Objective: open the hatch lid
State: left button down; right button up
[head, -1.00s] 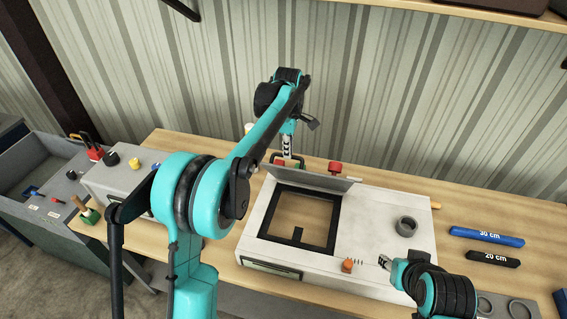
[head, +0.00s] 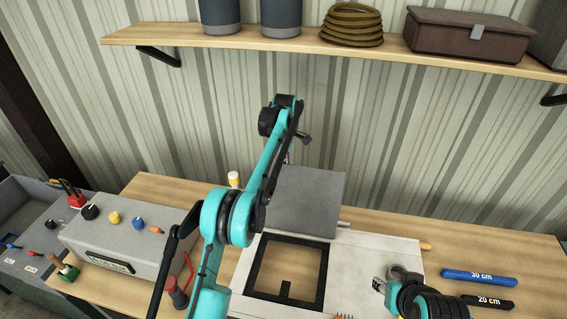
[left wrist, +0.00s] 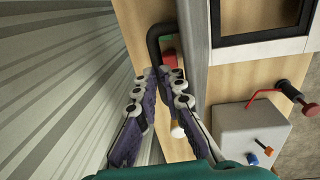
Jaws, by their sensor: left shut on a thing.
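The grey hatch lid (head: 308,200) stands raised at the back edge of the black-framed hatch opening (head: 254,275), its flat face toward the head camera. In the left wrist view the lid shows nearly edge-on as a grey strip (left wrist: 196,40). Its black bar handle (left wrist: 153,45) sticks out on the far side. My left gripper (head: 287,155) is behind the lid, its tips partly hidden in the head view. In the left wrist view the left gripper (left wrist: 165,75) is shut on the handle. My right gripper (head: 379,285) is low at the right; its jaw gap is unclear.
The white hatch box (head: 375,255) sits on a wooden bench. A grey control box (head: 125,245) with knobs stands left. Blue (head: 479,277) and black (head: 488,302) bars lie right. A loaded shelf (head: 350,55) hangs on the wall above.

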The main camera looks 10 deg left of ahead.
pick_arm(q)
jog(key=shift+d+f, duration=0.2)
jog(key=shift+f, duration=0.4)
jog(key=shift+d+f, duration=0.15)
jog(key=shift+f, duration=0.4)
pick_arm(e)
jog(key=shift+s+r, duration=0.1)
jog(key=shift+s, duration=0.1)
pick_arm(q)
jog(key=shift+w, duration=0.1)
jog(key=c, duration=1.6)
grip_release()
jog(key=shift+o, duration=0.2)
jog(key=r, duration=0.4)
jog(key=shift+w+a+r, duration=0.15)
jog(key=shift+w+a, duration=0.05)
jog(key=shift+w, duration=0.05)
jog(key=r, duration=0.5)
jog(key=shift+s+a+p, duration=0.15)
jog(key=shift+s+p, duration=0.15)
jog(key=shift+p, duration=0.1)
pick_arm(e)
jog(key=shift+w, duration=0.6)
